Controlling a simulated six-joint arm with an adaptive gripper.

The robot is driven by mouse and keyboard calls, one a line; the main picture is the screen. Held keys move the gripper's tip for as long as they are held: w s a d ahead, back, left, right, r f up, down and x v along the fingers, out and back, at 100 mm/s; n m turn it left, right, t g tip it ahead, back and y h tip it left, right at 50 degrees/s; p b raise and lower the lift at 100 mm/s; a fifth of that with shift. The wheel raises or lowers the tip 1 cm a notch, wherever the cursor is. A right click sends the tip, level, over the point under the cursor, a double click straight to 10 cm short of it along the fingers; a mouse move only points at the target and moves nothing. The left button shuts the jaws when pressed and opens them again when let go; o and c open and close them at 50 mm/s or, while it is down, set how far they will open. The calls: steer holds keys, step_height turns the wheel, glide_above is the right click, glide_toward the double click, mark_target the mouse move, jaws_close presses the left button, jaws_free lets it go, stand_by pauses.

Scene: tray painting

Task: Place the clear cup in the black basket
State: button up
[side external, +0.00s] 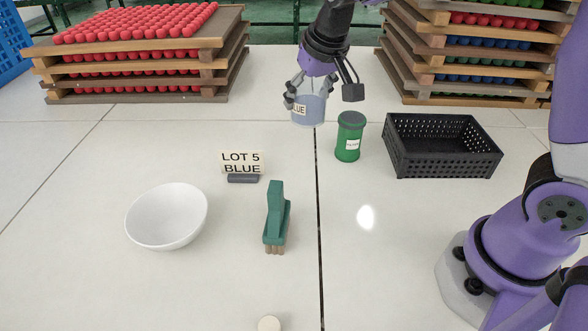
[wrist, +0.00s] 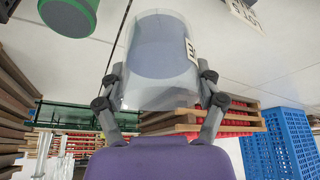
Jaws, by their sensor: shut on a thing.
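The clear cup (side external: 308,108), with a white label that reads partly "LUE", is held in my gripper (side external: 304,92) above the table at the back middle. My gripper is shut on the cup's sides. In the wrist view the cup (wrist: 155,60) fills the upper middle between the two fingers of my gripper (wrist: 158,80). The black basket (side external: 440,158) stands on the table to the right of the cup in the side view. It looks empty. The basket does not show in the wrist view.
A green lidded jar (side external: 348,138) stands between cup and basket. A white bowl (side external: 167,216), a green brush (side external: 277,220) and a "LOT 5 BLUE" sign (side external: 242,163) are nearer the camera. Stacked trays of red pegs (side external: 140,50) and other trays (side external: 470,50) stand behind.

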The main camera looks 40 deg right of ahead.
steer(key=s+d+m+g+h, duration=0.1)
steer(key=s+d+m, duration=0.2)
steer(key=s+d, duration=0.1)
steer(key=s+d+m+h, duration=0.1)
steer(key=s+d+m, duration=0.3)
steer(key=s, duration=0.1)
steer(key=s+d+m+g+h, duration=0.1)
steer(key=s+d+m, duration=0.2)
steer(key=s+d, duration=0.1)
steer(key=shift+s+d+f+m+g, duration=0.15)
steer(key=shift+s+d+m+g, duration=0.15)
steer(key=shift+s, duration=0.3)
glide_toward(434, 150)
steer(key=shift+w+d+r, duration=0.35)
steer(key=shift+d+r, duration=0.05)
steer(key=shift+d, duration=0.15)
steer(key=shift+d+f, duration=0.15)
steer(key=shift+f, duration=1.95)
steer(key=shift+f, duration=0.2)
steer(key=o, duration=1.2)
steer(key=shift+c, duration=0.2)
steer(key=shift+r, duration=0.1)
